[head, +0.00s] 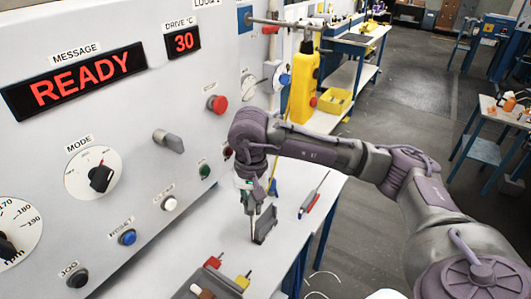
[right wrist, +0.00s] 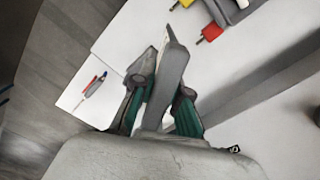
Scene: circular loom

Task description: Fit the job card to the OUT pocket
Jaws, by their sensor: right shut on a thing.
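My right gripper (head: 251,232) reaches down beside the machine's front panel, over the white bench. No pocket marked OUT can be made out. My left gripper is not in view.
The machine panel (head: 140,170) with knobs and buttons rises at the left. A grey tray (head: 190,291) with red and yellow plugs lies at the near bench edge. A red-handled tool (head: 308,205) lies to the right.

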